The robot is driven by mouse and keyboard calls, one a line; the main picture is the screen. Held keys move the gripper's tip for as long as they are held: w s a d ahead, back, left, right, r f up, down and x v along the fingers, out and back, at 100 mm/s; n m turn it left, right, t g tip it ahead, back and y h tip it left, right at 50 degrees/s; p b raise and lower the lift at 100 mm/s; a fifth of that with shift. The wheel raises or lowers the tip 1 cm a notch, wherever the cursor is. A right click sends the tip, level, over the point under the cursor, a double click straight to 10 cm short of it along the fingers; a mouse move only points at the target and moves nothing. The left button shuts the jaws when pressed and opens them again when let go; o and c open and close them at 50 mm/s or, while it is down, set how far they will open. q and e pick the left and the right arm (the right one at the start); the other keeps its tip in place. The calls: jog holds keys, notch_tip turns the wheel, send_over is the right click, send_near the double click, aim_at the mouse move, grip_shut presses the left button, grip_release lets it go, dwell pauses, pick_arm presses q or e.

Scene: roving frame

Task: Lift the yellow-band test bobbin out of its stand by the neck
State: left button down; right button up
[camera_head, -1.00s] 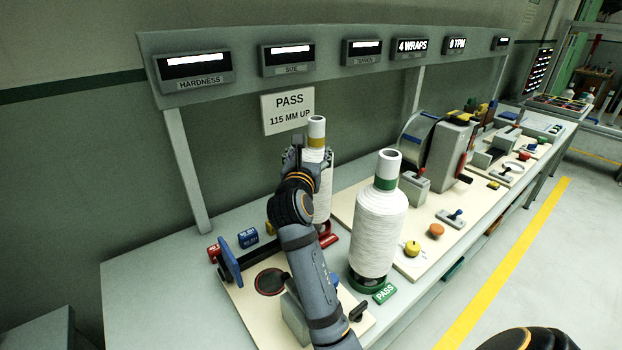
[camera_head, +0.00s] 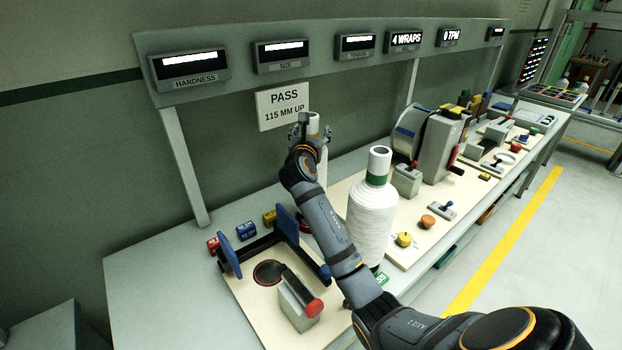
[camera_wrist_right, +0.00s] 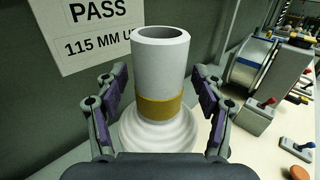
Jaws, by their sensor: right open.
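The yellow-band test bobbin (camera_head: 323,172) stands upright near the back wall. Its white neck and yellow band (camera_wrist_right: 160,107) show clearly in the right wrist view, above the white wound shoulder. My right gripper (camera_head: 309,130) is at the neck in the head view and covers the band there. In the right wrist view my right gripper (camera_wrist_right: 160,85) is open, one finger on each side of the neck, with visible gaps on both sides. The bobbin's stand is mostly hidden behind my right arm; a bit of red shows low beside the arm. My left gripper is not in view.
A green-band bobbin (camera_head: 372,212) stands just right of my right forearm. A PASS 115 MM UP sign (camera_head: 283,105) hangs behind the yellow-band bobbin. A blue-jawed fixture (camera_head: 262,243) and a red-knobbed lever (camera_head: 314,307) are left of the arm.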

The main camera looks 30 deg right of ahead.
jog(key=shift+s+a+r, duration=0.1)
jog(key=shift+a, duration=0.05)
jog(key=shift+c, duration=1.6)
grip_shut()
notch_tip(320, 180, up, 10)
jog(key=shift+b, duration=0.45)
jog(key=shift+r, duration=0.2)
